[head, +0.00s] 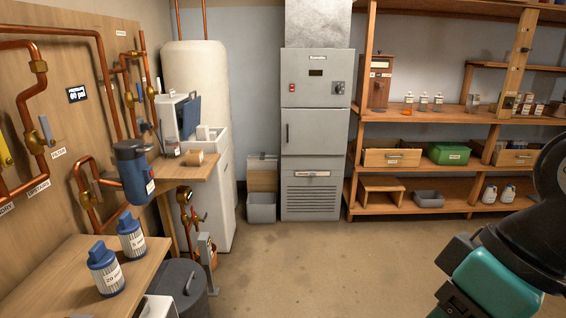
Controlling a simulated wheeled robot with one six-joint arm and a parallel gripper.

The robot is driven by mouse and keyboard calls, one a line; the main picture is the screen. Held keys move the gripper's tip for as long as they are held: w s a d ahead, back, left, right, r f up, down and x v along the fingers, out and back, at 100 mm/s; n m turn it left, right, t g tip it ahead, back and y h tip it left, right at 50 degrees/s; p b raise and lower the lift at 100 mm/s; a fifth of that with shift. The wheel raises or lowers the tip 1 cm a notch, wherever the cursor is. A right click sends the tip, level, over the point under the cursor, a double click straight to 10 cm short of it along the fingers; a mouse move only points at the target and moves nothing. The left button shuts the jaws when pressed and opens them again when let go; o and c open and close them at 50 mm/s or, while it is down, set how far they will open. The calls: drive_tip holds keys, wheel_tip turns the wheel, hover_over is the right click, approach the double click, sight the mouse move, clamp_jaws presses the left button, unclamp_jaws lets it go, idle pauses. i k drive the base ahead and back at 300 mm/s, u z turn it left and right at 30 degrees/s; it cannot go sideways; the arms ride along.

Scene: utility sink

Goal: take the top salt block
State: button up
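No salt block can be made out for certain in the head view. Part of my arm, black and teal, shows at the lower right. My gripper is outside the picture.
Copper pipes run along the left wall. A grey furnace (313,140) and wooden shelves (450,116) line the back. The middle floor (310,262) is clear.

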sight(203, 132)
drive_tip(key=z, duration=0.2)
drive_tip(key=i, duration=2.05)
drive_tip(key=u, duration=0.5)
drive_tip(key=i, duration=2)
drive_tip(key=u, duration=1.2)
drive_tip(key=i, duration=1)
drive_tip(key=u, duration=0.45)
